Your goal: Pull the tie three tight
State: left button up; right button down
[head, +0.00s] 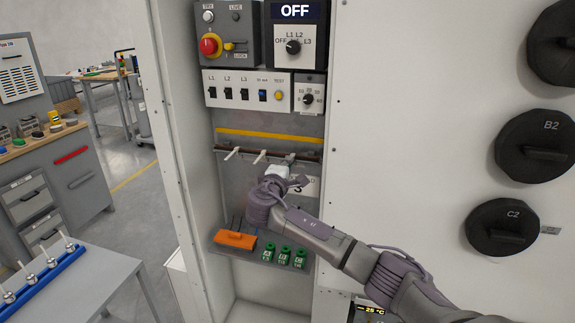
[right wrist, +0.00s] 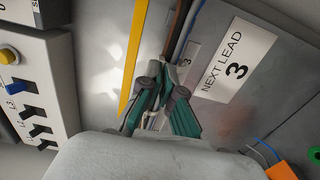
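A dark rail (head: 248,150) crosses the grey back panel of the cabinet, with white ties on it. The left tie (head: 232,154) and middle tie (head: 260,156) stick out in plain sight. Tie three (head: 290,158), at the right, is partly hidden by my right gripper (head: 298,183), which is just below it. In the right wrist view the teal fingers of that gripper (right wrist: 164,90) come close together at the tips, beside the rail and a pale bit of tie. Whether they grip it is unclear. My left gripper is in neither view.
A sign (right wrist: 236,62) reading "NEXT LEAD 3" is right of the fingers. Below are an orange block (head: 235,239) and green parts (head: 284,256) on a ledge. Switch boxes (head: 262,92) sit above a yellow strip (head: 268,136). The cabinet's left wall (head: 178,180) bounds the space.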

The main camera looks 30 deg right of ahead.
jog(key=shift+p+v, duration=0.45)
jog(key=shift+v, duration=0.7)
jog(key=c, duration=1.4)
grip_release()
jog(key=shift+o, duration=0.2)
jog(key=p+v, duration=0.2)
jog(key=v, duration=0.4)
jog(key=shift+f, duration=0.1)
